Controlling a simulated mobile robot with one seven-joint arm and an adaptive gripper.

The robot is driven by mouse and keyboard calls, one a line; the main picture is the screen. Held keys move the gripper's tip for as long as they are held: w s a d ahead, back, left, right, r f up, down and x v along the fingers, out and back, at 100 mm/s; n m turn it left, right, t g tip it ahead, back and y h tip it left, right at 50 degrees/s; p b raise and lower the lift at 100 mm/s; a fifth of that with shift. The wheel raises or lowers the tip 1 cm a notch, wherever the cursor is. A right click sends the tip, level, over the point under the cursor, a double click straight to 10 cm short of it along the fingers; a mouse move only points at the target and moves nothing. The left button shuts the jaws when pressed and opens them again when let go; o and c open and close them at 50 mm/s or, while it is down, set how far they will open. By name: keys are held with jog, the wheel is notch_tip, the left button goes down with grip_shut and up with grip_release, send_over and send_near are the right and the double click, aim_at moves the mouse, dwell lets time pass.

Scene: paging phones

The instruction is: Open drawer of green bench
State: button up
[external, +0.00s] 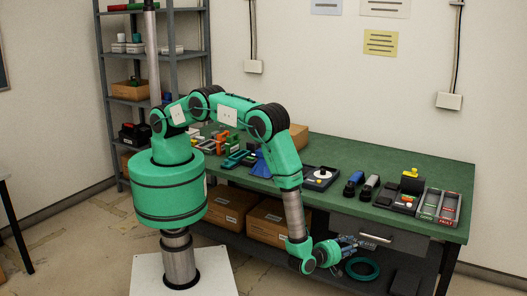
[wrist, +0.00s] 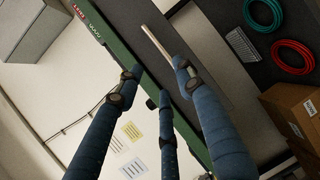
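The green bench (external: 330,192) stands along the wall. Its grey drawer (external: 408,243) sits under the right part of the top and looks shut. The pale bar handle (external: 376,238) runs across the drawer front; it also shows in the wrist view (wrist: 155,41). My gripper (external: 352,242) is low in front of the drawer, near the handle's left end. In the wrist view my gripper (wrist: 156,78) has its blue fingers spread, with nothing between them. One fingertip looks close to the handle's end; I cannot tell whether it touches.
Cardboard boxes (external: 265,222) and a green cable coil (external: 362,268) lie on the shelf below. A red coil (wrist: 292,56) shows in the wrist view. Trays (external: 438,206) and tools stand on the top. A grey shelf rack (external: 103,75) is behind my arm. The floor in front is clear.

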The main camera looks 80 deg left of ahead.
aim_at(373, 238)
jog(key=shift+w, duration=0.1)
jog(key=b+x, duration=0.1)
jog(key=x, duration=1.2)
jog(key=shift+w+a+f, duration=0.1)
jog(key=shift+w+a, duration=0.05)
jog(key=shift+w, duration=0.05)
grip_shut()
